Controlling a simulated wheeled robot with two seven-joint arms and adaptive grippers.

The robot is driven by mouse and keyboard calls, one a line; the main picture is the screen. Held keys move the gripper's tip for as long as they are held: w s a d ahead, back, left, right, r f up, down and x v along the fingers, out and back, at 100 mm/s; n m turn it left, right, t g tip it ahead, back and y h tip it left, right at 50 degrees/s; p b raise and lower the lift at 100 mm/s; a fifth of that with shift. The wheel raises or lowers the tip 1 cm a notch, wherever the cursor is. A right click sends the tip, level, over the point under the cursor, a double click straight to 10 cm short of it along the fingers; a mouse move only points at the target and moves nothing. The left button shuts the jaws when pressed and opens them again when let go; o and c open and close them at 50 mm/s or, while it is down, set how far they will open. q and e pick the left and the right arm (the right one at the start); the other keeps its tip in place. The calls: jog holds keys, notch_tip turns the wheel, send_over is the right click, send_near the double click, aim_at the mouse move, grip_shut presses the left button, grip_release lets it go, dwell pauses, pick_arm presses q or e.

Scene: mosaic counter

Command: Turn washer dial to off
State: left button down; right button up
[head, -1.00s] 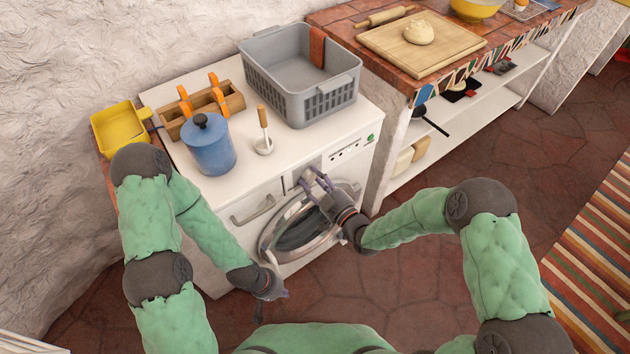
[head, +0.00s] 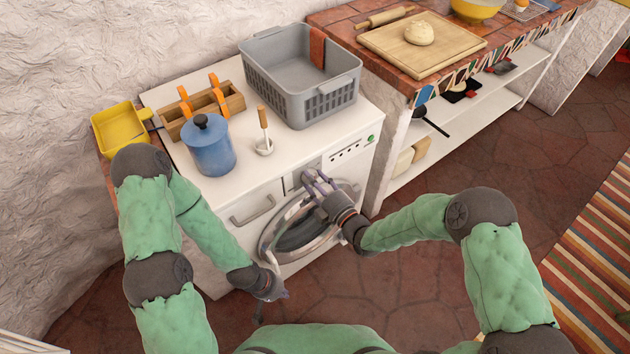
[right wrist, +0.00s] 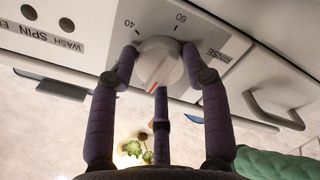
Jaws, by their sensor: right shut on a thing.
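The washer (head: 350,146) is white with a round glass door and a control panel along its upper front. Its dial (right wrist: 158,60) is a pale grey knob with a red mark at its lower edge in the right wrist view, with 40, 60 and RINSE printed around it. My right gripper (right wrist: 160,66) is shut on the dial, its purple fingers around it. In the head view my right gripper (head: 312,180) is at the panel above the door and hides the dial. My left gripper (head: 270,292) hangs low in front of the washer, away from the dial; its fingers are too small to judge.
A grey basket (head: 300,90), a blue canister (head: 210,150), a wooden caddy (head: 228,101) and a wooden-handled tool (head: 263,130) stand on top of the washer. A drawer handle (head: 253,210) is left of the dial. A brick-topped counter (head: 330,18) stands to the right.

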jog(key=shift+a+r+n, duration=0.1)
jog(key=shift+r+n, duration=0.05)
jog(key=shift+n, duration=0.35)
jog(key=o, duration=1.1)
jog(key=shift+a, duration=0.1)
jog(key=shift+o, duration=0.2)
jog(key=v, duration=1.2)
